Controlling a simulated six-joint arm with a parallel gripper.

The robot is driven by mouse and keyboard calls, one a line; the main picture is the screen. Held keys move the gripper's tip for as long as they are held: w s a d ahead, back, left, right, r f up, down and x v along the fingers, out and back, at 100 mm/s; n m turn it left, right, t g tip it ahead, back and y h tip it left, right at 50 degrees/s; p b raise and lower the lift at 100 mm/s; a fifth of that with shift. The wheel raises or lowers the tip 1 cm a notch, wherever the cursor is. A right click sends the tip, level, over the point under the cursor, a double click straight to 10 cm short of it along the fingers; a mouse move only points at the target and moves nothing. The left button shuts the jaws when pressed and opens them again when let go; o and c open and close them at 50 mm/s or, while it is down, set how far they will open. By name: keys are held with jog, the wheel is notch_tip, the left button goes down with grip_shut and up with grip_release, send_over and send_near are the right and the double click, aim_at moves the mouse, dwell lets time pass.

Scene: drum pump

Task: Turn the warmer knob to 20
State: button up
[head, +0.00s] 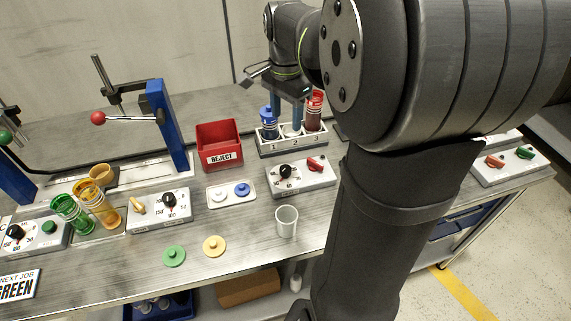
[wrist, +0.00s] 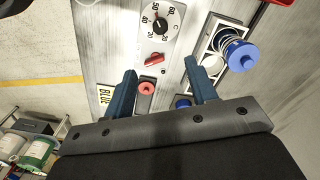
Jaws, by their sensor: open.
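A black dial knob (wrist: 159,25) sits on a pale panel at the top of the wrist view, with numbers from 20 to 60 around it. I cannot tell which number its pointer faces. A red switch (wrist: 154,59) is beside it on the same panel. This appears to be the panel (head: 316,182) in the middle of the head view, with its black knob (head: 286,171) left of the red switch (head: 317,163). My gripper (wrist: 165,82) is open, its blue fingers apart and off the knob. In the head view, my gripper (head: 286,101) hangs over the numbered rack.
The rack (head: 292,147) holds blue-topped (head: 268,120) and red (head: 315,110) cylinders close behind the panel. A red reject bin (head: 219,145) stands to the left. A clear cup (head: 286,221) stands in front. Other dial panels (head: 160,211) are at left. My arm hides part of the right side.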

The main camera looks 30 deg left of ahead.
aim_at(286, 168)
notch_tip(286, 168, down, 17)
jog(key=shift+s+f, duration=0.15)
jog(key=shift+f, duration=0.05)
dwell(0.4)
jog(key=c, duration=1)
